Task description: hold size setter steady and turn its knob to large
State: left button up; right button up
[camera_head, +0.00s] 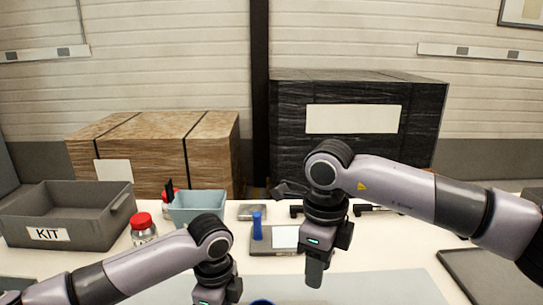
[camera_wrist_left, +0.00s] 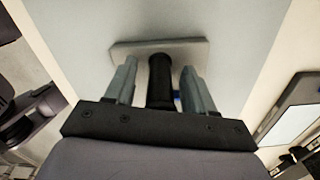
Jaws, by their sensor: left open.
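The size setter shows in the left wrist view as a pale grey plate (camera_wrist_left: 200,50) with a black upright post (camera_wrist_left: 160,82). A small bit of blue (camera_wrist_left: 177,98) shows behind the post. My left gripper (camera_wrist_left: 160,85) is open, one finger on each side of the post; I cannot tell whether either touches it. In the head view my left gripper is mostly cut off at the bottom edge. A blue round top (camera_head: 262,302) shows beside it, also cut off. My right gripper (camera_head: 314,272) points down above the pale mat, to the right of the blue top. Its fingers overlap, so their gap is hidden.
A grey KIT bin (camera_head: 85,230), a red-capped bottle (camera_head: 143,228) and a teal bin (camera_head: 198,205) stand at the left. A flat grey device (camera_head: 270,245) with a blue cylinder (camera_head: 257,224) is behind. A dark tray (camera_head: 485,275) is at right. The pale mat (camera_head: 390,288) is clear there.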

pick_arm(q)
notch_tip(320, 180, up, 12)
jog(key=shift+f, duration=0.15)
notch_tip(320, 180, up, 7)
jog(key=p, duration=0.5)
dwell(0.4)
